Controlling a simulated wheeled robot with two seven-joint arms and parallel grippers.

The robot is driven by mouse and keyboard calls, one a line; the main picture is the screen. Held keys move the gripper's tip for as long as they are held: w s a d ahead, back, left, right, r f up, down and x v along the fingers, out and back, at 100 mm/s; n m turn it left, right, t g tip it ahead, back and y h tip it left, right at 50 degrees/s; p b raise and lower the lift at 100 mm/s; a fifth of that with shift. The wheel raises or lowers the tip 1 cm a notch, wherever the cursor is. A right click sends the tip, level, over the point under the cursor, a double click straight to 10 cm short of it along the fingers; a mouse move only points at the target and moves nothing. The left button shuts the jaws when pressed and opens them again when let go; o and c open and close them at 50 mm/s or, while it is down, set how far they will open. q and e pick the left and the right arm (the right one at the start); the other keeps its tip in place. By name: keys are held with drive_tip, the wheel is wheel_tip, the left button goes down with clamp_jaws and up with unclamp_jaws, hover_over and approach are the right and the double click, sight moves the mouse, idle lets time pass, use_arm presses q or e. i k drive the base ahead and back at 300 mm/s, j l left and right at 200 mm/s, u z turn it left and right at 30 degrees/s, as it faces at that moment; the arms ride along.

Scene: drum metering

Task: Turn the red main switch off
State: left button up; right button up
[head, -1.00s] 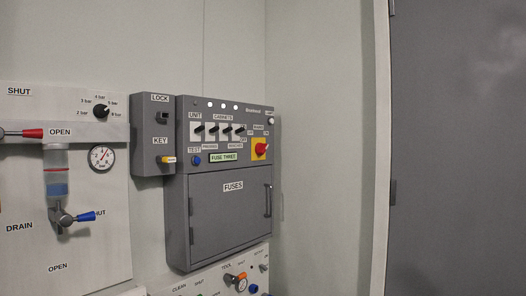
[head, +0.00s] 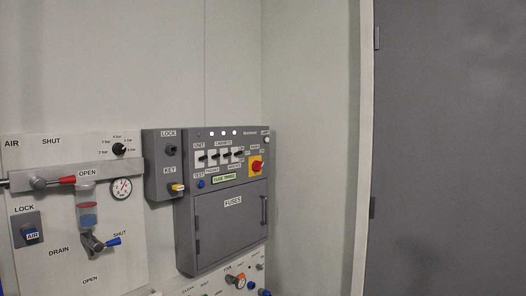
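The red main switch (head: 256,166) is a small red knob on a yellow plate (head: 251,172). It sits at the right end of the grey switch panel (head: 222,183), above the fuse door. The knob is too small for me to read its position surely. Neither of my grippers is in the head view.
Below the panel is the shut grey FUSES door (head: 227,235) with a handle at its right. A lock and key box (head: 161,183) adjoins on the left, then a white board (head: 65,262) with valves and a gauge (head: 121,188). A grey door (head: 450,150) stands at right.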

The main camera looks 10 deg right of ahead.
sight(258, 165)
drive_tip(key=i+l, duration=0.25)
drive_tip(key=i, duration=0.25)
drive_tip(key=i+l, duration=0.3)
drive_tip(key=i, duration=0.2)
drive_tip(key=i+l+z, duration=0.1)
drive_tip(key=i+l, duration=0.2)
drive_tip(key=i, duration=0.2)
drive_tip(key=i+l, duration=0.2)
drive_tip(key=i, duration=0.3)
drive_tip(key=i+l+z, duration=0.1)
drive_tip(key=i+l, duration=0.15)
drive_tip(key=i, duration=0.25)
